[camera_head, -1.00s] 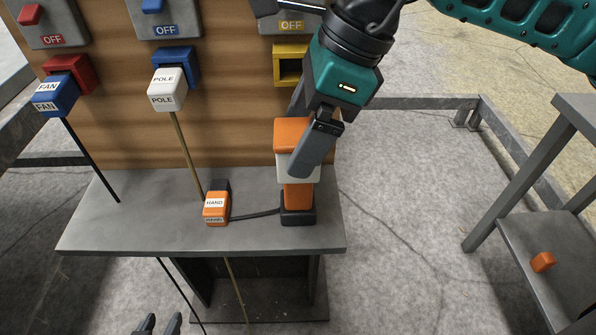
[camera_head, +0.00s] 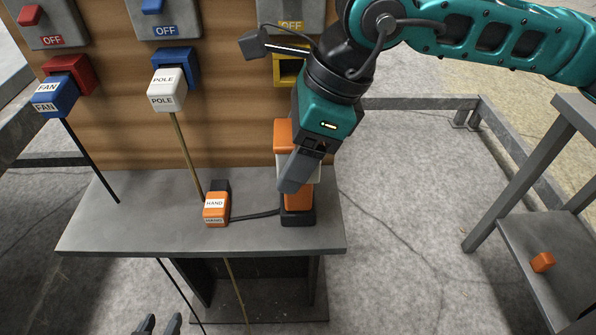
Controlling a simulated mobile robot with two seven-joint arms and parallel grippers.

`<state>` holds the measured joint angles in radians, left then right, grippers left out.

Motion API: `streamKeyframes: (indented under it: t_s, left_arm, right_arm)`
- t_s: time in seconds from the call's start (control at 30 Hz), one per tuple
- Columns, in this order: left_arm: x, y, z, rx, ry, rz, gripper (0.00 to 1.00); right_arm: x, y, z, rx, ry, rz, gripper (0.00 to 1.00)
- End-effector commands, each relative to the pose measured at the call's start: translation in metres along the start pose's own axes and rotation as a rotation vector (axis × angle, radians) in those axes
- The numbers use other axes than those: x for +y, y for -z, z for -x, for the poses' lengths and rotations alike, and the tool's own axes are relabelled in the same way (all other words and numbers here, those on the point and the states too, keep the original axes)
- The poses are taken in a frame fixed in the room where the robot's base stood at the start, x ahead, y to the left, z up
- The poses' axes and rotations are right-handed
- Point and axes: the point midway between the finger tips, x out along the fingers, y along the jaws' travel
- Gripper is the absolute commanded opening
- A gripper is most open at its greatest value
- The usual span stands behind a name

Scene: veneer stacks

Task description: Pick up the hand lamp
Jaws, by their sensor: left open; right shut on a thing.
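The hand lamp (camera_head: 297,200) stands upright on the grey bench, with an orange top, a pale middle, an orange lower body and a dark base. My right gripper (camera_head: 294,178) reaches down from above right and is shut on the lamp. Its near finger covers part of the pale middle; the far finger is hidden.
A wooden panel holds a red socket with the FAN plug (camera_head: 55,95), a blue socket with the POLE plug (camera_head: 166,90), and an empty yellow socket (camera_head: 287,70). Their cables hang over the bench (camera_head: 120,220). A side table (camera_head: 545,230) at right bears a small orange block (camera_head: 542,262).

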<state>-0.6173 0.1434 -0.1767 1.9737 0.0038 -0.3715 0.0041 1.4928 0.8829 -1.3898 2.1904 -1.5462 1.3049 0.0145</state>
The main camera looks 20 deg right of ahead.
Motion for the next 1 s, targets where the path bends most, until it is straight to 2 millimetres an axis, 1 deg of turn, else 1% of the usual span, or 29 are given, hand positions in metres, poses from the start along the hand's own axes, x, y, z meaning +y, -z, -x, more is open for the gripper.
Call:
streamKeyframes:
  t_s: [0.03,0.27,0.53,0.67,0.77,0.87,0.97,1.0]
  left_arm:
    - [0.0,0.0,0.0,-0.001,0.0,0.0,0.43]
    - [0.0,-0.001,0.0,-0.002,0.0,0.0,0.43]
    - [0.0,-0.001,0.0,-0.002,0.001,-0.001,0.43]
    - [-0.001,0.0,0.001,-0.002,0.001,-0.001,0.43]
    - [-0.001,0.001,0.001,-0.001,0.001,-0.001,0.43]
    - [-0.001,0.002,0.002,0.001,0.002,-0.002,0.43]
    - [-0.001,0.003,0.003,0.003,0.003,-0.003,0.43]
    - [-0.002,0.004,0.003,0.002,0.003,-0.004,0.43]
  right_arm:
    - [0.0,0.0,0.0,0.0,0.0,0.0,0.46]
    - [0.0,0.0,0.0,0.0,0.001,0.0,0.24]
    - [0.0,-0.001,0.002,-0.002,0.002,0.001,0.24]
    - [-0.001,-0.004,0.008,-0.003,0.003,0.001,0.24]
    - [-0.001,-0.009,0.019,-0.004,0.005,0.001,0.24]
    - [-0.001,-0.016,0.036,-0.005,0.005,0.002,0.24]
    - [0.0,-0.026,0.059,-0.005,0.005,0.003,0.24]
    - [-0.001,-0.03,0.07,-0.006,0.006,0.002,0.24]
